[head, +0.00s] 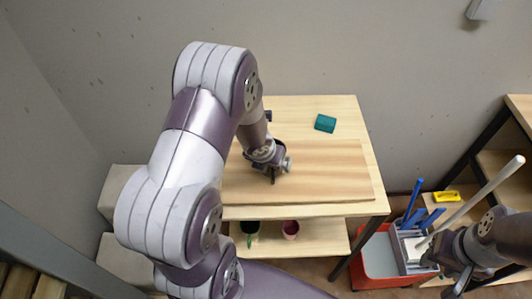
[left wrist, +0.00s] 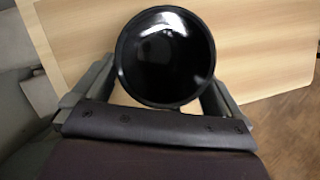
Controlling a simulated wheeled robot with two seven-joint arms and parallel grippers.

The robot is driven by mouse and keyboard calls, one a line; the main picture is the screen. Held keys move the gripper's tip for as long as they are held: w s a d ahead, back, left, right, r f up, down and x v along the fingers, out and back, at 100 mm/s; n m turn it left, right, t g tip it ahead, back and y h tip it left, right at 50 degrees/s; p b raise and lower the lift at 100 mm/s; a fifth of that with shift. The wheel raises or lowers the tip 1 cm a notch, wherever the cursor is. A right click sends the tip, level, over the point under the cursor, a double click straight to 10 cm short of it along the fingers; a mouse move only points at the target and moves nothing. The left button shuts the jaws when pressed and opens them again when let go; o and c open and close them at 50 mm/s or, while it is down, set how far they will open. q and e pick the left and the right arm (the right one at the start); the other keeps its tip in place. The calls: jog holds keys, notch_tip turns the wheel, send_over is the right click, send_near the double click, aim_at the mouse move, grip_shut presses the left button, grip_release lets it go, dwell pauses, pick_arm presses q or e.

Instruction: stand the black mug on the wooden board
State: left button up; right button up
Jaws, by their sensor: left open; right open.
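The wooden board (head: 325,172) lies flat on top of a light wooden table. In the left wrist view the black mug (left wrist: 166,58) is seen from above, its round mouth facing the camera and its inside empty. It sits between the open fingers of my left gripper (left wrist: 150,100), over a wooden surface (left wrist: 265,50). In the head view my left gripper (head: 270,168) is low over the board's left part, and the mug cannot be made out there. Whether its base touches the board is hidden. My right gripper (head: 443,264) is open at the lower right.
A teal block (head: 325,123) lies behind the board on the table (head: 290,104). A red-and-grey bin (head: 380,262) with tools stands right of the table. The board's right half is clear.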

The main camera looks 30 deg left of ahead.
pick_arm(q)
jog(key=s+d+r+n+y+p, duration=0.15)
jog(key=s+r+n+p, duration=0.35)
jog(key=r+n, duration=0.85)
jog(key=s+d+r+n+g+h, duration=0.1)
jog(key=s+d+n, duration=0.2)
jog(key=n, duration=0.7)
jog(key=s+d+r+n+g+h+b, duration=0.1)
jog(key=s+d+n+g, duration=0.1)
jog(key=n, duration=0.8)
jog(key=shift+s+d, duration=0.75)
jog(key=shift+s, duration=0.3)
jog(key=shift+n, duration=0.25)
